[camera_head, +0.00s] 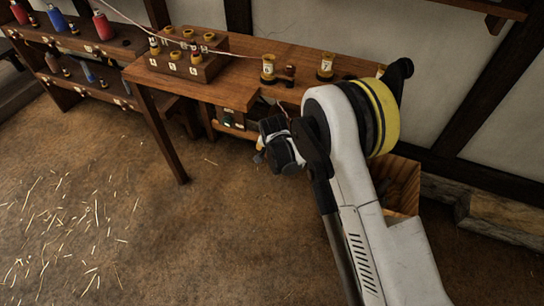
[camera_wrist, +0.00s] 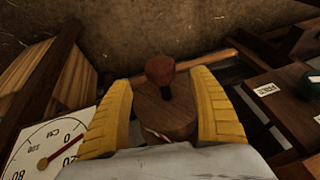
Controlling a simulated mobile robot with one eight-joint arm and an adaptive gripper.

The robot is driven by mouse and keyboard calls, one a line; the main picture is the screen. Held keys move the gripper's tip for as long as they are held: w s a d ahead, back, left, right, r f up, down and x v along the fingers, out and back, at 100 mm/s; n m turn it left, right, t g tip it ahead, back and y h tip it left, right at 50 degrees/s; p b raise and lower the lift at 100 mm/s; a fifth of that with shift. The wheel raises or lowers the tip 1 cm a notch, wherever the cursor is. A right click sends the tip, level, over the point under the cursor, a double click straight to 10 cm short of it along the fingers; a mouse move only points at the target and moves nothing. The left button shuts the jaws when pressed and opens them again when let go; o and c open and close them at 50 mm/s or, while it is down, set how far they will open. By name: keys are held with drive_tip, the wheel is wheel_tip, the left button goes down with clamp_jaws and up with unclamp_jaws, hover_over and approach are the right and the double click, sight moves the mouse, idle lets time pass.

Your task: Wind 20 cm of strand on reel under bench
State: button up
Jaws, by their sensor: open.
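The reel (camera_wrist: 152,112) is a round wooden drum with a dark red knob (camera_wrist: 160,70) standing up from its face. A bit of pale and red strand shows at the reel's near edge. My gripper (camera_wrist: 163,80) is open, its yellow fingers on either side of the reel and knob, with gaps to the knob. In the head view my gripper (camera_head: 262,152) is low beside the bench (camera_head: 230,92), and the reel is hidden there. A white dial (camera_wrist: 50,145) marked CM has a red pointer toward the upper right; its exact reading is unclear.
A pale strand (camera_head: 215,51) runs above the bench to a yellow bobbin (camera_head: 268,70); another bobbin (camera_head: 326,66) stands farther right. A wooden rack (camera_head: 178,66) holds several small bobbins. A labelled dark box (camera_wrist: 280,100) is right of the fingers. Open floor (camera_head: 100,200) lies left.

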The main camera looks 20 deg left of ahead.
drive_tip(key=b+x, duration=0.2)
drive_tip(key=x, duration=0.5)
drive_tip(key=shift+w+f, duration=0.15)
drive_tip(key=shift+f, duration=0.05)
drive_tip(key=c, duration=1.2)
